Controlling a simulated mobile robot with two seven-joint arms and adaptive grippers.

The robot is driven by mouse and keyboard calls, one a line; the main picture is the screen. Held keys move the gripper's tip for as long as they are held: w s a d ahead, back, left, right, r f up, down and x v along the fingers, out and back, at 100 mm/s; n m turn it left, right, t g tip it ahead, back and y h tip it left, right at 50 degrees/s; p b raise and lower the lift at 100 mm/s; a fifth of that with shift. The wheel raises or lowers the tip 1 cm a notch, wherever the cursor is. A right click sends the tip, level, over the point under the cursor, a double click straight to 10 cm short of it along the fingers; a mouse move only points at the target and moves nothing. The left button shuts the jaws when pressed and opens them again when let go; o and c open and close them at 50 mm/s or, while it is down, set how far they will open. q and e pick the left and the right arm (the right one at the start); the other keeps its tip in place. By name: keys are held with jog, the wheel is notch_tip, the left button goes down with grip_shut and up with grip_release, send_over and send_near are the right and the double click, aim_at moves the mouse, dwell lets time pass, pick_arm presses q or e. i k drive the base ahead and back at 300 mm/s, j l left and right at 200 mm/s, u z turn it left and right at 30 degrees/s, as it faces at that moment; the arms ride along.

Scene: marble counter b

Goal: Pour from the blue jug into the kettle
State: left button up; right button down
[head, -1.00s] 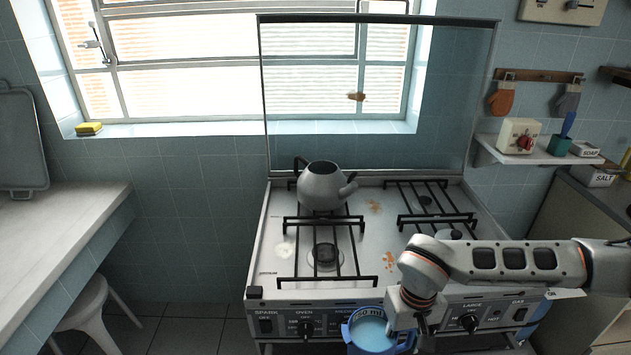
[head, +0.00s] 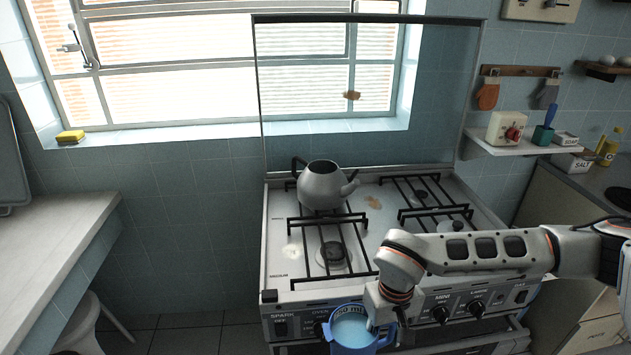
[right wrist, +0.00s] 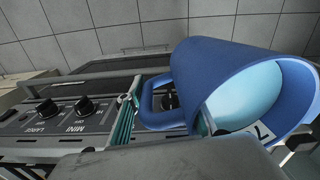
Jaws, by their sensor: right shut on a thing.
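The grey kettle (head: 322,190) stands upright on the back left burner of the stove. Its top opening looks dark and uncovered, its handle is at the left and its spout points right. My right gripper (head: 384,325) is shut on the handle of the blue jug (head: 345,346), in front of the stove and below the kettle in the head view. The jug looks about upright, with a pale blue surface inside. In the right wrist view, the jug (right wrist: 215,75) fills the right side, and its handle lies between my right gripper's fingers (right wrist: 165,120). My left gripper is not in view.
The stove (head: 385,235) has black grates, front knobs and a raised glass cover (head: 440,90) behind. A white counter (head: 50,225) and a stool (head: 85,325) are at the left. A shelf (head: 520,145) holds small items at the right. The front left grate is empty.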

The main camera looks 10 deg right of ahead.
aim_at(322, 185)
jog(key=i+j, duration=0.1)
jog(key=j, duration=0.55)
jog(key=i+j, duration=0.1)
jog(key=j, duration=0.5)
